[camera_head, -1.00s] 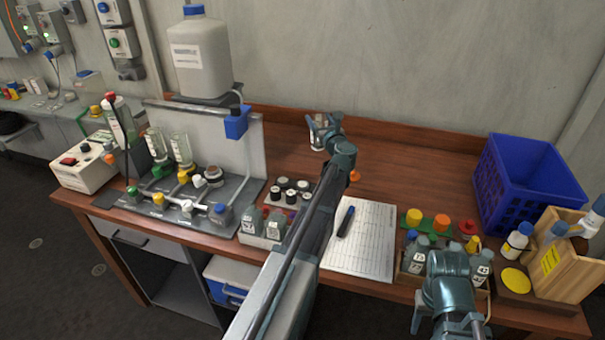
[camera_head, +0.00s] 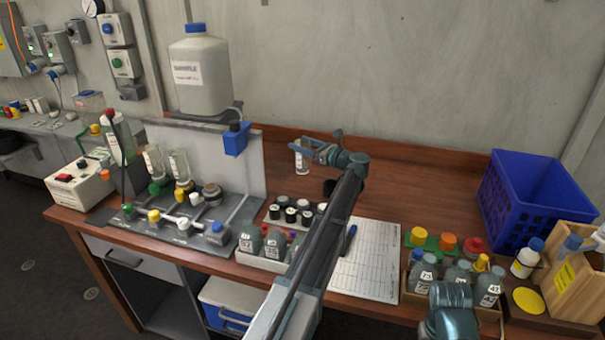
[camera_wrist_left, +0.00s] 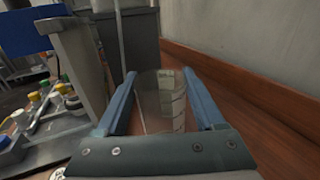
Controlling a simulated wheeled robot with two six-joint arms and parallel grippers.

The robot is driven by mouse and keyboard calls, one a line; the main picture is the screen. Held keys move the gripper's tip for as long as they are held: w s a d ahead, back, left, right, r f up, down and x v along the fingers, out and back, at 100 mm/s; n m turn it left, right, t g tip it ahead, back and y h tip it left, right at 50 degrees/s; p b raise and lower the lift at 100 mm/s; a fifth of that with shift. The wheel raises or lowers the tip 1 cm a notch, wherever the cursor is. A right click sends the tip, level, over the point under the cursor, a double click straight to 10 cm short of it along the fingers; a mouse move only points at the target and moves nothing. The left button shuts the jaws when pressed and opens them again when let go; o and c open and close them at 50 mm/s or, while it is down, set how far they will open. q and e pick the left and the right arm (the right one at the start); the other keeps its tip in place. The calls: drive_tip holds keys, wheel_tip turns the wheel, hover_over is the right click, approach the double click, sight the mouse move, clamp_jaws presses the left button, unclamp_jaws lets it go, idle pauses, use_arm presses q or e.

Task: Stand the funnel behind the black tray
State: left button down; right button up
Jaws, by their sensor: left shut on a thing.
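My left gripper (camera_head: 309,152) is shut on a clear, graduated cup-shaped piece, which I take for the funnel (camera_head: 301,160). It is roughly upright at the back of the bench, right of the backboard. In the left wrist view the funnel (camera_wrist_left: 163,103) sits between both fingers. I cannot tell whether its bottom touches the bench. A dark grey tray (camera_head: 247,208) with valves and two clear funnels stands to the left; I cannot tell for sure whether it is the black tray. My right arm shows at the lower right, its gripper out of view.
A paper sheet (camera_head: 372,262) lies in the middle. A blue crate (camera_head: 530,205) stands at the right. Bare wood (camera_head: 410,190) lies along the back. A jug (camera_head: 200,75) stands above the backboard.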

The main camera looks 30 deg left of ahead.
sight(309, 165)
use_arm(q)
drive_tip(key=shift+f+b, duration=3.05)
drive_tip(key=shift+f, duration=0.7)
drive_tip(key=shift+f, duration=0.1)
unclamp_jaws()
drive_tip(key=shift+d, duration=0.35)
drive_tip(key=s+d, duration=0.2)
drive_tip(key=d, duration=0.9)
drive_tip(key=shift+w+d+r, duration=0.1)
drive_tip(key=shift+r, duration=0.1)
